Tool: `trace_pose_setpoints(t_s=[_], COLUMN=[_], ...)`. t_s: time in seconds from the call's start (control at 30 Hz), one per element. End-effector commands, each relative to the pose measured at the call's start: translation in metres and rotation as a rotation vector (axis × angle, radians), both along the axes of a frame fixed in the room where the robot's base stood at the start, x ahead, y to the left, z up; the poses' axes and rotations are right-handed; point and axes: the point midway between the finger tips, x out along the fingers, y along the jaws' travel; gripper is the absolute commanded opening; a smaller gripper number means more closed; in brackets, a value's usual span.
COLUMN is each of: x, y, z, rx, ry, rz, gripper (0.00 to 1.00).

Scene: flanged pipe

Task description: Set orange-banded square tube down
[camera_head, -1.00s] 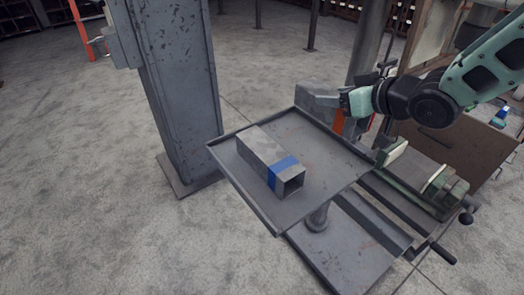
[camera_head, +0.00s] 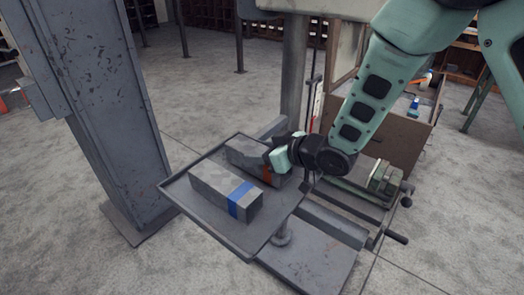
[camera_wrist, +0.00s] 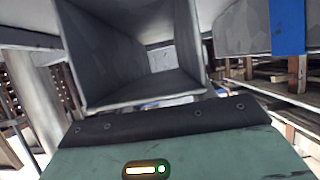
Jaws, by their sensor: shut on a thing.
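The orange-banded square tube (camera_head: 246,154) is grey with an orange band, partly hidden by my gripper. My gripper (camera_head: 270,159) is shut on it near the banded end. The tube is over the far side of the grey tray (camera_head: 202,215), roughly level. I cannot tell whether it touches the tray. In the wrist view, the open end of the held tube (camera_wrist: 78,55) faces the camera above the dark edge of my gripper (camera_wrist: 160,120). A blue-banded square tube (camera_head: 212,184) lies on the tray in front, roughly parallel, with a narrow gap between them.
The blue-banded tube also shows at the right of the wrist view (camera_wrist: 245,28). A thick grey column (camera_head: 100,110) stands left of the tray. A green vise (camera_head: 385,180) and a brown panel (camera_head: 390,130) are at the right. The tray's front-left strip is bare.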

Motion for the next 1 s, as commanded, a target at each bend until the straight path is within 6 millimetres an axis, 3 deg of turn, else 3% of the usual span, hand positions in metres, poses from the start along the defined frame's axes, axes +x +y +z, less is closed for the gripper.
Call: trace_pose_setpoints(t_s=[0.43, 0.47, 0.5, 0.53, 0.9, 1.0], x=[0.001, 0.0, 0.0, 0.0, 0.0, -0.007], y=[0.0, 0.0, 0.0, 0.0, 0.0, -0.01], z=[-0.007, -0.007, -0.006, -0.006, 0.0, 0.002], rx=[0.003, 0.0, 0.0, 0.0, 0.0, 0.0], ry=[-0.003, -0.001, -0.001, -0.001, -0.001, -0.001], rz=[0.0, 0.0, 0.0, 0.0, 0.0, -0.002], gripper=[0.15, 0.6, 0.71, 0.76, 0.76, 0.76])
